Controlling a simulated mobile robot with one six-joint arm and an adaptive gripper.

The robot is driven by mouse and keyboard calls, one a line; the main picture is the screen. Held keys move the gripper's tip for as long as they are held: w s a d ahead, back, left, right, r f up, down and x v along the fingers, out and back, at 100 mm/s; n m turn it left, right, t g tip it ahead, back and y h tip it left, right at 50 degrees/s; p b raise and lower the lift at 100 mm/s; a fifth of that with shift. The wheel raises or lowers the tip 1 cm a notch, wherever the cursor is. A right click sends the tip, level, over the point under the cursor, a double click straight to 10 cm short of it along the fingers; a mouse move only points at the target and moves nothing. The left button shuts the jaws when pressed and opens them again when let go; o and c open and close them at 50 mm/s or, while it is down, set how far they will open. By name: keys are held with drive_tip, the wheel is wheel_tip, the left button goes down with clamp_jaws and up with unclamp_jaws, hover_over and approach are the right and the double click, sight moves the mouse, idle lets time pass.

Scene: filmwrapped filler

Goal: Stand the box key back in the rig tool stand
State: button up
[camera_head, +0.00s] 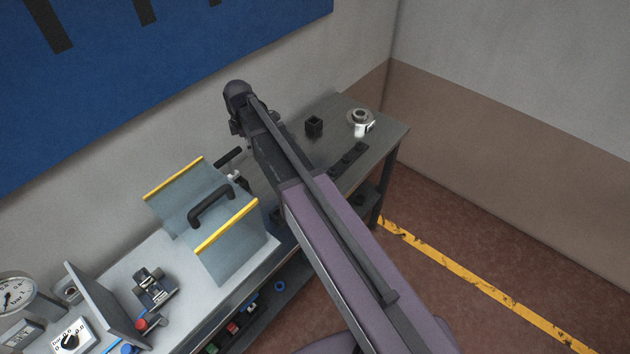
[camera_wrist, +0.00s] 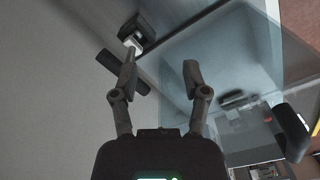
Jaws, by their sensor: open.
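My gripper (camera_wrist: 160,66) is open, its two fingers apart with nothing between them in the wrist view. A dark bar-shaped handle (camera_wrist: 122,72), which looks like the box key's, lies behind the left finger; I cannot tell whether they touch. Near it are a pale fitting (camera_wrist: 132,42) and a dark block (camera_wrist: 140,24), perhaps the tool stand. In the head view the dark bar (camera_head: 229,157) lies between the clear guard and my arm, near the wall. My arm hides part of this area and most of the gripper.
A clear guard (camera_head: 178,221) with yellow edges and a black handle (camera_head: 212,205) stands close to the bar. A black open square holder (camera_head: 314,126) and a round metal part (camera_head: 360,117) stand at the bench's far end. A gauge (camera_head: 15,294) stands lower left.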

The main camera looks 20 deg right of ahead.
drive_tip(key=s+d+m, duration=1.5)
drive_tip(key=s+m, duration=0.3)
drive_tip(key=s, duration=0.2)
drive_tip(key=shift+d, duration=0.3)
drive_tip(key=shift+w, duration=0.1)
